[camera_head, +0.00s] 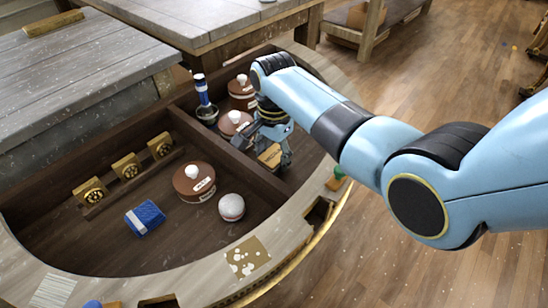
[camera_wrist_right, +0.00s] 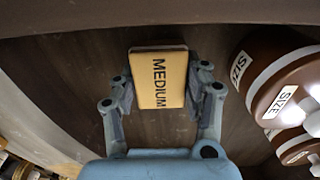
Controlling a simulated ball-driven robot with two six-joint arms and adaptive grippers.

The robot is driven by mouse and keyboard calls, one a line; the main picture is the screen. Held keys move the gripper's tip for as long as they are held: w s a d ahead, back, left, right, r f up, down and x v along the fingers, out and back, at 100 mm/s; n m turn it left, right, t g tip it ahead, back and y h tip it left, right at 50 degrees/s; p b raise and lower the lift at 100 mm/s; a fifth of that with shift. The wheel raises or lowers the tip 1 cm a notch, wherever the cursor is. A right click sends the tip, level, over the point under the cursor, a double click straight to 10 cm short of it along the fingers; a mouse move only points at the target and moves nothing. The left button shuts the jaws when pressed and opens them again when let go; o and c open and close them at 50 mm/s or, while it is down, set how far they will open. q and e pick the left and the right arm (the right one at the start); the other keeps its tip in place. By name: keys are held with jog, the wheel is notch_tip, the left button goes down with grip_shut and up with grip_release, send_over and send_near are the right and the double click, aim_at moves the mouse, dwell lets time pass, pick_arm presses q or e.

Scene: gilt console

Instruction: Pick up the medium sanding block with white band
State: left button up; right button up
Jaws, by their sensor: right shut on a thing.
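A tan block marked MEDIUM (camera_wrist_right: 160,78) is between the two fingers of my right gripper (camera_wrist_right: 162,88) in the wrist view. The fingers are shut on its sides. No white band shows on the face I see. In the head view the tan block (camera_head: 270,156) shows at my right gripper (camera_head: 273,150), inside the right compartment of the console. I cannot tell whether it touches the floor there. A blue block with a white band (camera_head: 145,218) lies in the left compartment, apart from my gripper. My left gripper is not in view.
Brown lidded pots stand near my gripper, one with a white knob (camera_head: 235,122) and one (camera_head: 242,92) behind. A blue-handled tool (camera_head: 203,95) stands beside them. A pale rim (camera_head: 300,215) bounds the console.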

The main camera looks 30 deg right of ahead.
aim_at(274, 155)
notch_tip(274, 155, up, 3)
jog(key=shift+r+p, duration=0.2)
jog(key=shift+p, duration=0.15)
jog(key=s+d+r, duration=0.2)
jog(key=d+r, duration=0.4)
jog(key=d, duration=0.5)
jog(key=shift+s+d+r+p, duration=0.2)
jog(key=shift+r+p, duration=0.05)
jog(key=shift+p, duration=0.05)
jog(key=o, duration=0.4)
jog(key=shift+c, duration=1.4)
